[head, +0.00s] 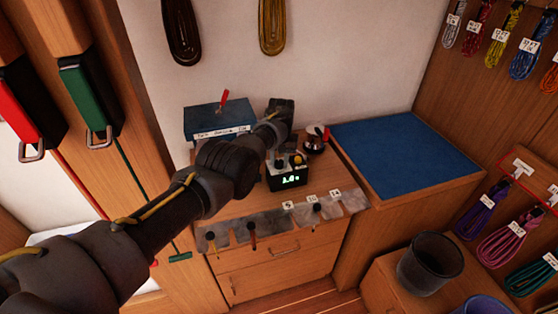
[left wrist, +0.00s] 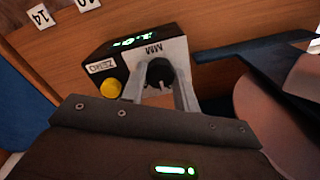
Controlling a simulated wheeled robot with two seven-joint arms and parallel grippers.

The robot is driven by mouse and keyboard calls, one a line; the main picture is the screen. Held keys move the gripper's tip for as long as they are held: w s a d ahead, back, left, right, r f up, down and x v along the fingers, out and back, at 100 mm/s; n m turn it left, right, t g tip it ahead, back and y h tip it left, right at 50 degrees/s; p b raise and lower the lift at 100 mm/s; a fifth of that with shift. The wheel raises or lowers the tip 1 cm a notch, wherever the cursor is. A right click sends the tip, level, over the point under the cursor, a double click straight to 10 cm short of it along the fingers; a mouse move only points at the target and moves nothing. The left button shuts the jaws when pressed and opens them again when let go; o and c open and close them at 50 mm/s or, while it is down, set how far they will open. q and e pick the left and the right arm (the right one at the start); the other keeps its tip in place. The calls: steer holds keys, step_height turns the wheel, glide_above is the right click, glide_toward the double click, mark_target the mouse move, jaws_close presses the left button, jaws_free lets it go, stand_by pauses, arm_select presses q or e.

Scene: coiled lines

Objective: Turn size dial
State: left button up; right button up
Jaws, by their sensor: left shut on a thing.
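The black measuring box (head: 288,181) stands on the wooden cabinet top with a lit green readout that looks like 1.0. In the left wrist view the box (left wrist: 112,52) shows the readout, an "MM" mark, a "ZERO" label and a yellow button (left wrist: 110,88). The dark round size dial (left wrist: 160,71) sits on the pale plate beside them. My left gripper (left wrist: 161,82) is shut on the dial, one finger on each side. In the head view its hand (head: 279,117) is above the box, with the fingertips hard to make out. My right gripper is not in view.
A blue box (head: 218,117) with a red-handled tool stands behind my arm. A small pot-like thing (head: 315,142) is close to the box's right. A blue mat (head: 395,155) is clear. Tagged tools hang along the cabinet front, and a dark bin (head: 430,266) stands lower right.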

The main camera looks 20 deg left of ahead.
mark_target(280, 162)
arm_select(q)
steer(key=shift+f, duration=0.1)
stand_by(0.3)
steer(key=o, duration=1)
steer(key=r+p, duration=1)
steer(key=shift+d+r, duration=0.2)
steer(key=shift+r, duration=0.2)
